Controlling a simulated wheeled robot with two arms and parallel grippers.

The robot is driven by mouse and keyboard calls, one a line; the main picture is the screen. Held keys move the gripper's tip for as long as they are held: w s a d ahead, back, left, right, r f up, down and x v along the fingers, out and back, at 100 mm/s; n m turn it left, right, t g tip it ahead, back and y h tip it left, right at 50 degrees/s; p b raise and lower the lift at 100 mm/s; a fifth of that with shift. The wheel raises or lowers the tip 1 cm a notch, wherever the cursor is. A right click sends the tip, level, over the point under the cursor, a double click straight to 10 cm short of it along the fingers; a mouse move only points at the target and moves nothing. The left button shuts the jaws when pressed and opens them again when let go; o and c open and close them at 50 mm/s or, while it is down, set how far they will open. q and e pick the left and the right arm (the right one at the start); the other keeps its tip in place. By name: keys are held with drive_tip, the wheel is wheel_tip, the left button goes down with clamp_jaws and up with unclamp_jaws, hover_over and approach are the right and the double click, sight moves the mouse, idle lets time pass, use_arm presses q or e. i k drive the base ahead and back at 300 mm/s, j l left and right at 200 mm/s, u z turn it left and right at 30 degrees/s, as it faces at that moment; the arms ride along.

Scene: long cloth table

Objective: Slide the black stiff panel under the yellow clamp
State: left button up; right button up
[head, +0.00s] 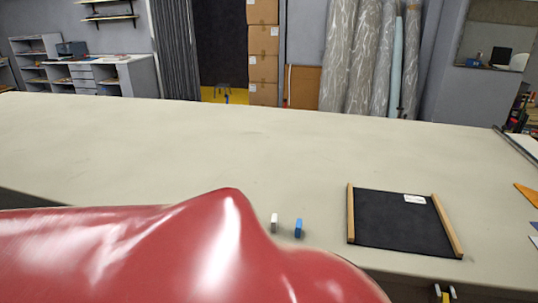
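The black stiff panel (398,222) lies flat on the long cloth table at the right in the head view. Pale wooden strips run along its left and right sides, and a white label (414,199) is near its far right corner. A small yellow piece (446,297) between two pale tips shows at the bottom edge, below the table's front edge. It is too cut off to tell whether it is the yellow clamp. No other yellow clamp is seen on the table. Neither of my grippers can be made out.
A large glossy red shape (150,250) hides the lower left and the table's front there. An orange piece (527,194) lies at the right edge. The table's (200,140) middle and far side are clear.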

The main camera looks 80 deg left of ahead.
sight(397, 216)
drive_tip(key=u, duration=2.6)
